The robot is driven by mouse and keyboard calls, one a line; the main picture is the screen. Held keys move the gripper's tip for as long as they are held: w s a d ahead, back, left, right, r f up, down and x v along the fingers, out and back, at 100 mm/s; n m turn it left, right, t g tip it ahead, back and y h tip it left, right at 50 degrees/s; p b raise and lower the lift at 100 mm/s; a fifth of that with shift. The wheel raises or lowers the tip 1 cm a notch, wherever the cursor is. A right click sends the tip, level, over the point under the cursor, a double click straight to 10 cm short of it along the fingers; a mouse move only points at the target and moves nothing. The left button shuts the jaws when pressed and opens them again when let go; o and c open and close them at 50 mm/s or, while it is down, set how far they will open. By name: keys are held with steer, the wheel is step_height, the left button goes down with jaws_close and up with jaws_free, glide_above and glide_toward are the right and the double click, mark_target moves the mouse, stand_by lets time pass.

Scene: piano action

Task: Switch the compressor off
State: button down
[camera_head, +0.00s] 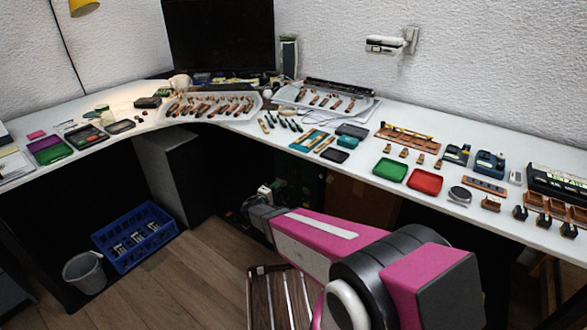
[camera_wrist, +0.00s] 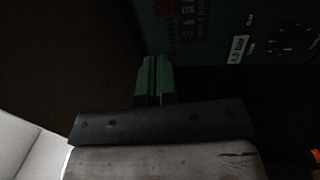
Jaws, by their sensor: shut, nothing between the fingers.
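A dark green panel (camera_wrist: 235,14), which looks like the compressor's, fills the upper right of the wrist view. It carries a dark block with red marks (camera_wrist: 194,20), a small white label (camera_wrist: 238,48) and a round dial with white marks (camera_wrist: 290,44). I cannot tell which part is the switch or how it is set. My gripper (camera_wrist: 154,66) is shut and empty, its green fingers together just left of and below the panel. I cannot tell if they touch it. In the head view my pink arm reaches under the desk, and a dark green surface (camera_head: 306,192) shows there.
The white desk (camera_head: 350,170) runs above my arm, crowded with trays and small parts. A slatted wooden stool (camera_head: 280,295) stands close below my arm. A blue crate (camera_head: 133,238) and a grey bucket (camera_head: 84,271) stand on the floor at left. The floor between is clear.

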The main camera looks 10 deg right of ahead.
mark_target(297, 166)
stand_by(0.3)
steer(key=x, duration=1.4)
